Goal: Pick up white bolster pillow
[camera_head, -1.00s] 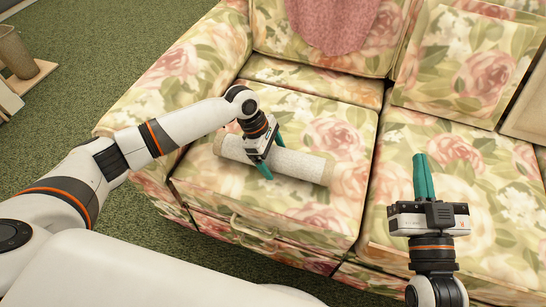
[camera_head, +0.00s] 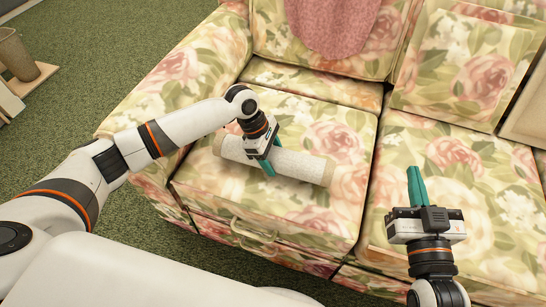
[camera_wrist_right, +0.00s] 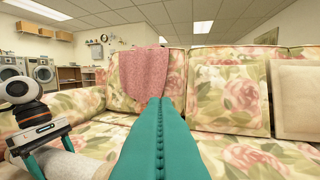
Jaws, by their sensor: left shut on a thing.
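The white bolster pillow (camera_head: 302,167) lies on the left seat cushion of the floral sofa in the head view. My left gripper (camera_head: 271,158) is shut around its middle, with one teal finger on each long side. Part of the pillow is hidden behind the gripper. In the right wrist view the pillow (camera_wrist_right: 68,164) shows at the lower left, beside my left gripper. My right gripper (camera_head: 416,186) is over the right seat cushion, holding nothing. Its teal fingers lie together, also in the right wrist view (camera_wrist_right: 153,125).
The floral sofa (camera_head: 345,215) has a pink throw (camera_head: 330,25) over its backrest and a floral cushion (camera_head: 470,65) at the right. Drawer handles (camera_head: 252,232) show on its front. A vase (camera_head: 16,55) stands at far left.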

